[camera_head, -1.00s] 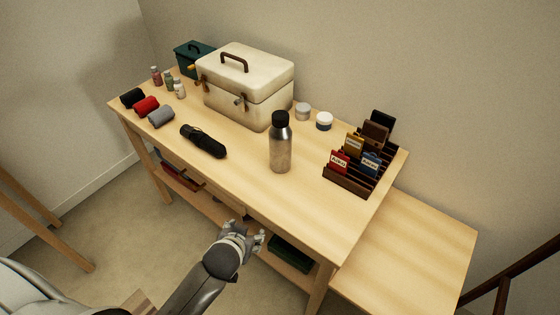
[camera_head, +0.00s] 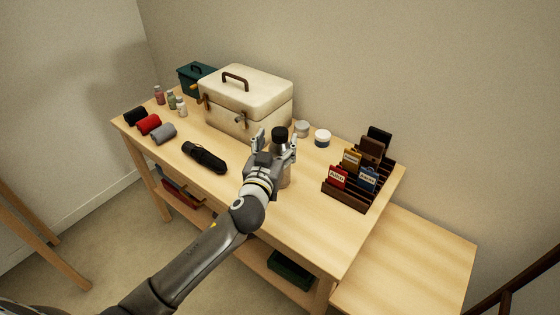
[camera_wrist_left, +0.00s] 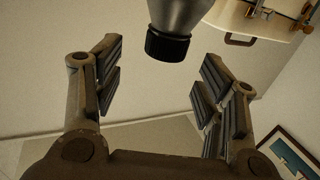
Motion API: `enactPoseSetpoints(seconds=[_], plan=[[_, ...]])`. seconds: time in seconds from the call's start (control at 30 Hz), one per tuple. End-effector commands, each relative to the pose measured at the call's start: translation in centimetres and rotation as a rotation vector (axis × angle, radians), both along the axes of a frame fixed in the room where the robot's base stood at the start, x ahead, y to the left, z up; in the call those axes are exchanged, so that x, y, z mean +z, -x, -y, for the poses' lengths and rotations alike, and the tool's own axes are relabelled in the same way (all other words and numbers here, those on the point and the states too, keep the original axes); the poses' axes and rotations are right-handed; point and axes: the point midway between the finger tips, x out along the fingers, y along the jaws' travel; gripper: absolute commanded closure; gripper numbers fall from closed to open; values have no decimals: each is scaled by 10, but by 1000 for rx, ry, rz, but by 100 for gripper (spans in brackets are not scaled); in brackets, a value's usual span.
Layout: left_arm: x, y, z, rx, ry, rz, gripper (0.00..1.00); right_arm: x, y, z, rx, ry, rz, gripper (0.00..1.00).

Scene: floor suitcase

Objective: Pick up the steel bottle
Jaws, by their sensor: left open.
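The steel bottle (camera_head: 286,177) stands upright on the wooden table, with its black cap (camera_head: 280,132) showing above my gripper. My left gripper (camera_head: 275,144) is open in front of the bottle in the head view, its fingers on either side of the bottle's upper part. It hides much of the bottle's body. In the left wrist view the bottle (camera_wrist_left: 176,14) and its black cap (camera_wrist_left: 167,46) show upside down, beyond and between the spread fingers (camera_wrist_left: 158,85). No contact shows there. My right gripper is not in view.
A cream case (camera_head: 245,100) stands behind the bottle. A black umbrella (camera_head: 204,157) lies to the left, and two small jars (camera_head: 322,138) stand at the back right. A card rack (camera_head: 350,190) is at the right. The table's front right is clear.

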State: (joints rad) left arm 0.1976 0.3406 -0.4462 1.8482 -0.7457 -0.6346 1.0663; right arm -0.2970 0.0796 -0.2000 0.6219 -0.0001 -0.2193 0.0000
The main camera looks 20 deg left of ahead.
Motion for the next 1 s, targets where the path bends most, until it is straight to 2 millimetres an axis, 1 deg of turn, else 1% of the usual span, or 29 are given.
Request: enactPoseSetpoints(seconds=[0.17,0.4,0.53,0.67,0.87,1.0], plan=[[0,-10,-1,0,-1,0,35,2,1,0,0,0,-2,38],[-3,-39,-7,1,-3,-1,35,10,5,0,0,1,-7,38],[-4,-52,-7,0,-1,-1,35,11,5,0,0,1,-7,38],[-5,-57,-7,0,0,-2,35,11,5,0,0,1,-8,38],[-5,-57,-7,0,1,-2,35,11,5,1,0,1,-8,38],[-5,-57,-7,0,1,-2,52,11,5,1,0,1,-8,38]])
